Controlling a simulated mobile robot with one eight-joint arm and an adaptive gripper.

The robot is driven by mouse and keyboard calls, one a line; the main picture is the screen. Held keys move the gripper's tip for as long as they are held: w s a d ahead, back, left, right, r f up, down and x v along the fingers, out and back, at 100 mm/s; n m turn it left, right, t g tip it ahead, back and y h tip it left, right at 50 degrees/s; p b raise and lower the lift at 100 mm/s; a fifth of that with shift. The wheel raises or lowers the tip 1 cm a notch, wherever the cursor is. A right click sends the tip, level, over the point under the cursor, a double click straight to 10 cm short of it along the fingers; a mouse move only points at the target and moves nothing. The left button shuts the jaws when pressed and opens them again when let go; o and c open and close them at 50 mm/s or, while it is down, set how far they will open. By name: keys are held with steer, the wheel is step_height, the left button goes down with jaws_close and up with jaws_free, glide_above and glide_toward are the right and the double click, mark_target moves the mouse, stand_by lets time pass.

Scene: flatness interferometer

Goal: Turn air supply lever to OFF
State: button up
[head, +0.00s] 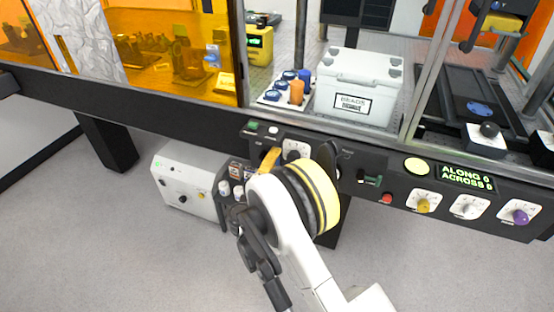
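A black control panel runs along the front edge of the bench. A yellow lever-like handle (270,160) stands out from the panel at the left, just above my wrist. Its label is too small to read, so I cannot tell for sure that it is the air supply lever. My wrist, with a yellow and black band, covers part of the panel beside it. My gripper (275,285) appears as black linkage hanging below and left of the wrist, apart from the panel. Its fingertips are not clear, and I see nothing held in it.
A white box (186,183) stands below at left. Floor at left is clear.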

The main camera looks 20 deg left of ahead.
steer(key=c, duration=0.9)
steer(key=shift+f, duration=0.1)
steer(key=m, duration=0.1)
steer(key=f+m, duration=0.1)
steer(key=m, duration=0.1)
steer(key=shift+a+f+m, duration=0.1)
steer(key=shift+f+m, duration=0.1)
steer(key=shift+m, duration=0.1)
steer(key=shift+o, duration=0.2)
steer(key=m, duration=0.1)
steer(key=f+m, duration=0.1)
steer(key=m, duration=0.1)
steer(key=shift+w+a+f+m, duration=0.1)
steer(key=shift+a+f+m, duration=0.1)
steer(key=shift+a+m, duration=0.15)
steer(key=shift+w+a+f+m, duration=0.1)
steer(key=shift+a+f+m, duration=0.4)
steer(key=shift+m, duration=1.25)
steer(key=shift+a+f+m, duration=0.15)
steer(key=shift+a+m, duration=0.6)
steer(key=shift+m, duration=1)
steer(key=shift+w+a+f+m, duration=0.1)
steer(key=shift+a+f+m, duration=0.4)
steer(key=shift+m, duration=1.25)
steer(key=shift+a+r, duration=0.2)
steer(key=shift+r, duration=0.05)
